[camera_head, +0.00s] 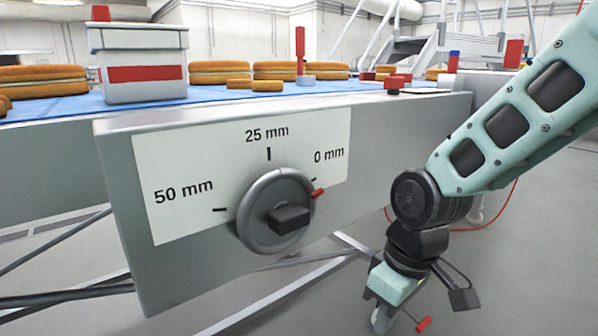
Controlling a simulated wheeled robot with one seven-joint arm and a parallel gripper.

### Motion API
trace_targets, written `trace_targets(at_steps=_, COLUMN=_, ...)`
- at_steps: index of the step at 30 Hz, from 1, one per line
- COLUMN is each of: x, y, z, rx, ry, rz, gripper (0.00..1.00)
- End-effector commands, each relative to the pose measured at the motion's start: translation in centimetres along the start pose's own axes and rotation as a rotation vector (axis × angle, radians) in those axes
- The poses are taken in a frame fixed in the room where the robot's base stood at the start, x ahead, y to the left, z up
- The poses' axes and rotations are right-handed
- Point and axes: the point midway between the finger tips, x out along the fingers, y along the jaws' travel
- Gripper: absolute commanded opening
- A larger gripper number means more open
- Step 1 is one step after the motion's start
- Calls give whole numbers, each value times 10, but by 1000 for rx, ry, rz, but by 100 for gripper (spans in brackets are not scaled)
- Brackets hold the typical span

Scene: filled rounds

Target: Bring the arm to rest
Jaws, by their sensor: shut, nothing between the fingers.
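My arm (505,125) comes in from the upper right and bends down at a dark joint, to the right of the dial panel. The grey dial knob (277,212) sits on the white scale plate (190,165). Its red pointer (318,193) is just below the 0 mm mark.
Behind the grey panel (370,150), a blue belt (215,96) carries several filled rounds (40,80). A grey bin with a red band (142,60) stands there. Red-topped parts (393,86) sit near the belt's edge.

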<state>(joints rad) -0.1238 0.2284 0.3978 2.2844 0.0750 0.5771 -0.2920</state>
Motion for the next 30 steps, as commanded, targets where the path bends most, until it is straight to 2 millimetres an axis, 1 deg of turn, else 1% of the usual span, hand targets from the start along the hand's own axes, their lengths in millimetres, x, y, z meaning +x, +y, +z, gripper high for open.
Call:
trace_targets(at_steps=1, x=-14, y=-20, z=14, rx=-1, ry=-10, rz=13, gripper=0)
trace_targets(at_steps=3, x=-23, y=-40, z=33, rx=12, ry=-24, rz=26, gripper=0)
trace_targets(at_steps=6, x=-34, y=-62, z=58, rx=30, ry=-39, rz=43, gripper=0)
trace_targets(at_steps=9, x=-43, y=-80, z=82, rx=48, ry=-50, rz=59, gripper=0)
trace_targets(at_steps=12, x=-50, y=-93, z=106, rx=65, ry=-57, rz=75, gripper=0)
trace_targets(at_steps=13, x=-54, y=-96, z=111, rx=72, ry=-59, rz=78, gripper=0)
trace_targets(at_steps=15, x=-72, y=-96, z=105, rx=77, ry=-61, rz=75, gripper=0)
trace_targets(at_steps=20, x=-102, y=-99, z=102, rx=75, ry=-61, rz=74, gripper=0)
trace_targets(at_steps=23, x=-125, y=-101, z=99, rx=75, ry=-60, rz=74, gripper=0)
trace_targets(at_steps=26, x=-152, y=-104, z=96, rx=74, ry=-60, rz=74, gripper=0)
trace_targets(at_steps=30, x=-198, y=-109, z=92, rx=74, ry=-60, rz=74, gripper=0)
